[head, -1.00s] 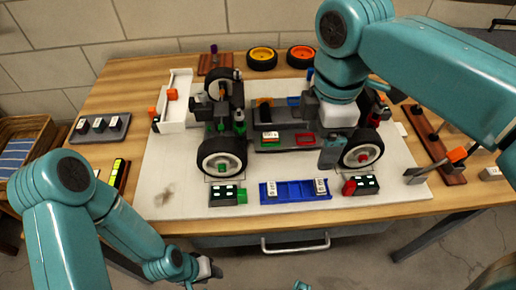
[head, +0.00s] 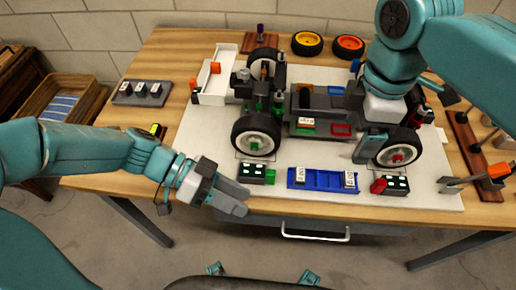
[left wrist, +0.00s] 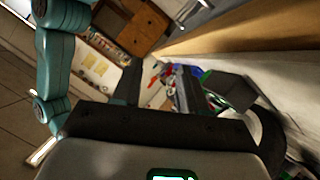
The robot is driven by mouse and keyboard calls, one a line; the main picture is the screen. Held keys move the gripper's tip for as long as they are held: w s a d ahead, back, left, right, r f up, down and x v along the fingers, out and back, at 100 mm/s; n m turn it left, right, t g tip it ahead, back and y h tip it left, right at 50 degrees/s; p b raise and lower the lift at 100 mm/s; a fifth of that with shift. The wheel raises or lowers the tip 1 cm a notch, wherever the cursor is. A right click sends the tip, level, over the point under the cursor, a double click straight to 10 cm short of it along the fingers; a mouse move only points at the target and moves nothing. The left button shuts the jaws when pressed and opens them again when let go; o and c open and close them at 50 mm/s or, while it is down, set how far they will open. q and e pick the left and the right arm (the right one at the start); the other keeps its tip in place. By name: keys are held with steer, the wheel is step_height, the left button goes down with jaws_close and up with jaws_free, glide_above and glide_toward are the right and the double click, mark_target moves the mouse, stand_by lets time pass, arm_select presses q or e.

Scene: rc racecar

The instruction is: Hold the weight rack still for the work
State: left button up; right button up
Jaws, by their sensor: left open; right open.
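Two holders could be the weight rack, and I cannot tell which it is. A blue rack (head: 322,179) lies at the mat's front edge with two white labelled blocks (head: 300,174) in its ends. A dark grey rack (head: 128,100) with several white-topped blocks is at the table's left. My left gripper (head: 232,202) is open and empty at the table's front edge, left of the blue rack and apart from both racks. Its spread fingers show in the left wrist view (left wrist: 157,88). My right gripper (head: 372,148) is open by the front right wheel; the arm partly hides it.
The racecar chassis (head: 313,103) stands on the white mat (head: 200,165). Dark blocks (head: 254,174) flank the blue rack. A yellow wheel (head: 307,43) and an orange wheel (head: 348,47) lie at the back. A wooden stand (head: 478,160) is at the right.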

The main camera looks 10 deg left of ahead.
mark_target(333, 183)
arm_select(q)
steer(key=w+d+r+m, duration=0.1)
steer(key=w, duration=0.1)
steer(key=w+d+r+m+t+y, duration=0.1)
steer(key=w+r+m, duration=0.1)
steer(key=w, duration=0.1)
steer(key=w+d+r+m+t+y, duration=0.1)
steer(key=w, duration=0.2)
steer(key=shift+w+d+r, duration=0.25)
steer(key=shift+d, duration=0.15)
arm_select(e)
step_height(333, 183, down, 16)
steer(key=shift+w+f, duration=0.1)
steer(key=shift+f, duration=0.1)
steer(key=c, duration=1.1)
